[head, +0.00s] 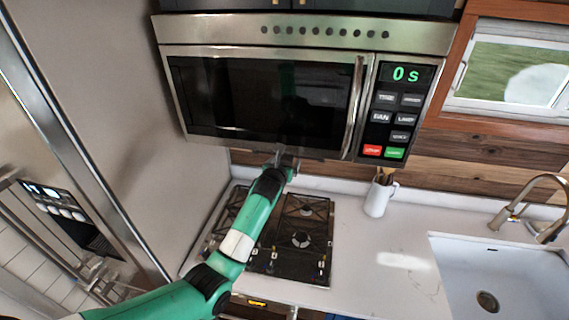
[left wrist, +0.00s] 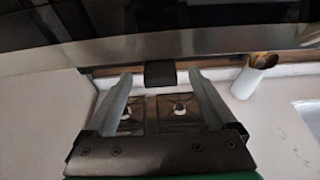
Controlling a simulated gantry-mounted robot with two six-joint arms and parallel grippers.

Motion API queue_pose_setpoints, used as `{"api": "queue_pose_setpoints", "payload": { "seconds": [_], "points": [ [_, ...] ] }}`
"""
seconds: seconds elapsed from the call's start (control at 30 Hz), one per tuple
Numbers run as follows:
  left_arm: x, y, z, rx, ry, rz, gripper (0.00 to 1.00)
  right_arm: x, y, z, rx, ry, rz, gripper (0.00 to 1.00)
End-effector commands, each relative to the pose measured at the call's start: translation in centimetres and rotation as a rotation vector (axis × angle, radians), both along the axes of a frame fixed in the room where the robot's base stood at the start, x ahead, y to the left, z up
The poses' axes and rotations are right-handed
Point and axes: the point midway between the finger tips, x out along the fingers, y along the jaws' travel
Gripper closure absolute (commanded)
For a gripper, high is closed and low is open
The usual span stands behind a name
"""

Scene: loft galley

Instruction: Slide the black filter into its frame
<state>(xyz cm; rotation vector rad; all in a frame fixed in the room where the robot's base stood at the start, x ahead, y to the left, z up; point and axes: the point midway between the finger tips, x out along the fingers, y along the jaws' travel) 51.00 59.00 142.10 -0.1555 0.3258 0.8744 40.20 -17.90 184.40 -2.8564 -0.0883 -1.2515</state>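A small dark block (left wrist: 160,74), which may be part of the black filter, shows in the left wrist view at the lower edge of the microwave's underside. My left gripper (left wrist: 160,80) is open, with one finger on each side of this block and a gap visible on both sides. I cannot tell how far beyond the fingertips the block lies. In the head view the left gripper (head: 285,158) is just under the microwave (head: 270,100), near its bottom edge. The filter's frame is not clearly seen; the underside is dark. My right gripper is not in view.
A gas cooktop (head: 301,240) lies below my left arm. A white jug (head: 378,198) with utensils stands on the counter to its right. A sink (head: 500,285) with a tap is at the far right. A tall panel rises at the left. The counter between jug and sink is clear.

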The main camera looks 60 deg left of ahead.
Motion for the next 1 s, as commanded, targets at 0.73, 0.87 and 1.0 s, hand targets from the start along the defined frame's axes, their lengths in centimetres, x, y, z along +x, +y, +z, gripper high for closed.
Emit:
{"api": "queue_pose_setpoints", "payload": {
  "seconds": [0.73, 0.87, 1.0],
  "points": [
    [-4.8, -6.0, 2.7, 0.002, -0.002, -0.002, 0.11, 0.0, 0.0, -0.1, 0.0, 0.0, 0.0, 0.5],
    [-6.1, -7.6, 3.5, 0.001, 0.0, -0.002, 0.11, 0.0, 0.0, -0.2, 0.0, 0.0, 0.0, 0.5],
    [-6.8, -8.4, 3.9, 0.001, -0.001, -0.001, 0.11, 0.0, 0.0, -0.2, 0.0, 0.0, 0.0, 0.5]
  ]
}}
